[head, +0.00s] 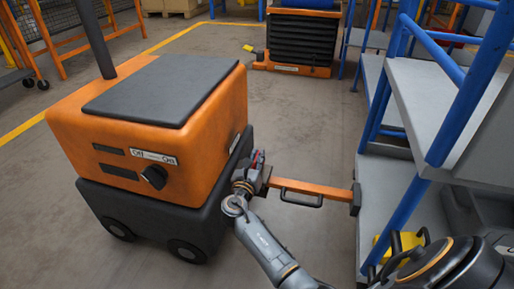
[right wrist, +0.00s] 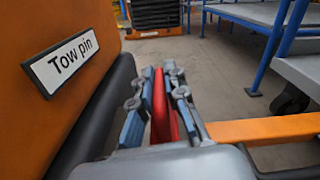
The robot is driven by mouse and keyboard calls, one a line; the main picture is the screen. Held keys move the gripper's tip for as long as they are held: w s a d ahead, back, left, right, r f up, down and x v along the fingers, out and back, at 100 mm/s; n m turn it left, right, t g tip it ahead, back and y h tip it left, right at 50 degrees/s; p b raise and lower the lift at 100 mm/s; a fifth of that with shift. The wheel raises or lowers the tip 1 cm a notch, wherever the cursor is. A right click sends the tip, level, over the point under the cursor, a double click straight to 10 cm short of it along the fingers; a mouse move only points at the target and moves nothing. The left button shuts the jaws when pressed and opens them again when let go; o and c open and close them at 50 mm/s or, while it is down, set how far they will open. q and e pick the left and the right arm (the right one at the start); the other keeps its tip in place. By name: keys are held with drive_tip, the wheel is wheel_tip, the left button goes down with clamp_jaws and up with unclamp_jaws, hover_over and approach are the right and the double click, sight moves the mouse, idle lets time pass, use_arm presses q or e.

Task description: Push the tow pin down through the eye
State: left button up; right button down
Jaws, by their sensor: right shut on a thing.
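The tow pin shows as a red upright piece in the right wrist view (right wrist: 161,112), between the blue-padded fingers of my right gripper (head: 257,166). The gripper is shut on it, beside the rear of the orange tug (head: 208,105). A "Tow pin" label (right wrist: 64,62) is on the tug's orange side, left of the gripper. An orange tow bar (head: 315,188) with a black handle runs from the gripper area to the blue-framed cart. The eye and the pin's lower end are hidden, so I cannot tell how deep the pin sits. My left gripper is not in view.
The grey-decked cart (head: 385,195) with blue posts (head: 430,160) stands close on the right. A black-and-orange unit (head: 300,42) stands at the back. Orange racks (head: 95,35) line the back left. Open floor lies between the tug and the back unit.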

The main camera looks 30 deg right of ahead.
drive_tip(key=shift+f, duration=0.45)
drive_tip(key=c, duration=1.4)
unclamp_jaws()
drive_tip(key=shift+f, duration=0.1)
drive_tip(key=shift+o, duration=0.2)
drive_tip(key=shift+s+a, duration=0.1)
drive_tip(key=v, duration=1.1)
drive_tip(key=shift+s+a, duration=0.25)
drive_tip(key=shift+a, duration=0.1)
